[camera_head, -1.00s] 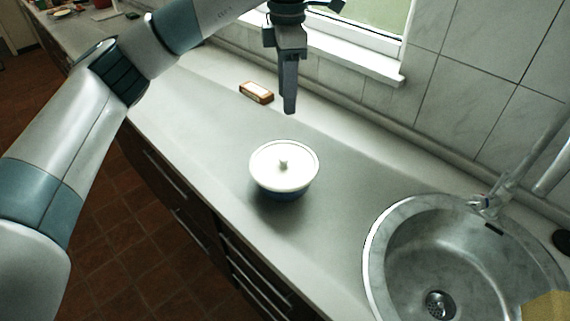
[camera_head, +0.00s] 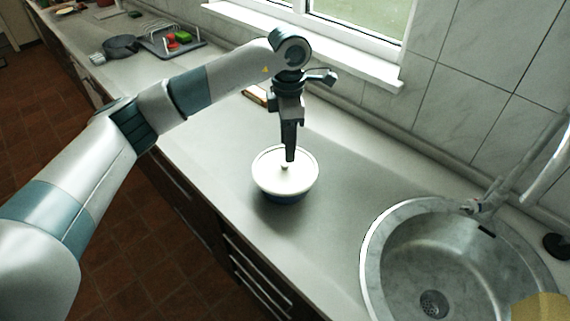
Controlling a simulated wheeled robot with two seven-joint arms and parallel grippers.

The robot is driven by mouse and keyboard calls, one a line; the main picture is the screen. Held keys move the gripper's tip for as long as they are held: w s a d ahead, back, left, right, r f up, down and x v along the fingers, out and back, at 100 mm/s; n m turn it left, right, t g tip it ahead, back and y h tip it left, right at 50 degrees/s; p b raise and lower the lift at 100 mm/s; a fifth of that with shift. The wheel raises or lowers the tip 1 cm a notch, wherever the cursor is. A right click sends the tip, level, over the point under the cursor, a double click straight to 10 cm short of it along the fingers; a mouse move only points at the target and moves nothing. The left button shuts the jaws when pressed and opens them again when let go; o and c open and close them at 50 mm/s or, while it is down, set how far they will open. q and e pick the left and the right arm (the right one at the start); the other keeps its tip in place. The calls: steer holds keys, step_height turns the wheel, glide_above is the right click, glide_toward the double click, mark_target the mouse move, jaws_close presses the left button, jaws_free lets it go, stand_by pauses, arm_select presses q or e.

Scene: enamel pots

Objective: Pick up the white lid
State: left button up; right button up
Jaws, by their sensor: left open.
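The white lid (camera_head: 270,179) is round with a small knob (camera_head: 285,166) at its middle. It sits level on a blue pot (camera_head: 286,198) on the grey counter. My left gripper (camera_head: 290,157) points down over the lid, its fingertips just at or above the knob. It is open, though the gap between the fingers is hard to see from this side. I cannot tell whether the fingers touch the knob. My right gripper is not in view.
A round steel sink (camera_head: 376,250) with a tap (camera_head: 490,200) is on the right. A small brown box (camera_head: 254,96) lies partly hidden behind my left arm. A dish rack (camera_head: 178,42) and dark pan (camera_head: 120,46) are far back left. The counter around the pot is clear.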

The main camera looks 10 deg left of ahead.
mark_target(285, 167)
arm_select(q)
steer(key=shift+f, duration=0.3)
steer(key=shift+a+f+p, duration=0.15)
steer(key=shift+f+p, duration=0.35)
steer(key=shift+p, duration=0.15)
steer(key=f+p, duration=0.2)
steer(key=f, duration=0.1)
steer(key=shift+s+a+f, duration=0.1)
steer(key=shift+a+f, duration=0.1)
steer(key=shift+f, duration=0.45)
jaws_close()
